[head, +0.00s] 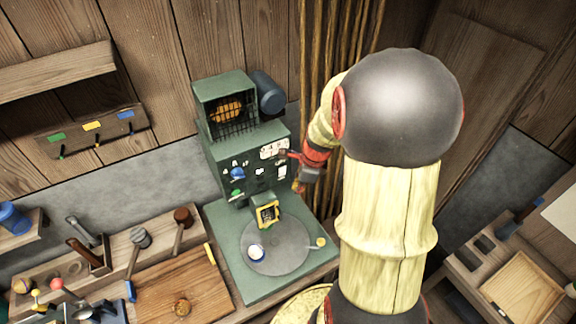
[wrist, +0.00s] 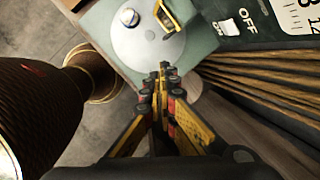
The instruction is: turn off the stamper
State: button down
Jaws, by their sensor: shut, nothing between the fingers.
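The stamper (head: 222,158) is a green machine against the back wall, with a caged window, a blue knob (head: 237,174), a green knob (head: 236,194) and a white-marked panel (head: 273,149). Its round grey plate (head: 262,255) lies below the yellow-framed head (head: 268,213). In the wrist view, a white switch (wrist: 226,27) sits beside the word OFF (wrist: 247,42), near a white dial (wrist: 301,14). My gripper (wrist: 163,70) is shut and empty, apart from the switch. In the head view it is at the machine's right side (head: 298,186), partly unclear.
A wooden board (head: 180,285) and several tools lie left. A bench with a wooden tray (head: 522,286) is at right.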

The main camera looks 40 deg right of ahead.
aim_at(282, 172)
jog(key=w+d+r+m+t+h, duration=0.1)
jog(key=w+d+m, duration=0.3)
jog(key=m, duration=0.6)
jog(key=shift+w+d+m, duration=0.15)
jog(key=shift+w+m, duration=0.15)
jog(key=shift+m, duration=0.1)
jog(key=w+d+f, duration=0.1)
jog(key=w+f, duration=0.6)
jog(key=f, duration=0.2)
jog(key=shift+w+d+b, duration=0.15)
jog(key=shift+d+b, duration=0.25)
jog(key=shift+b, duration=0.05)
jog(key=shift+r, duration=0.15)
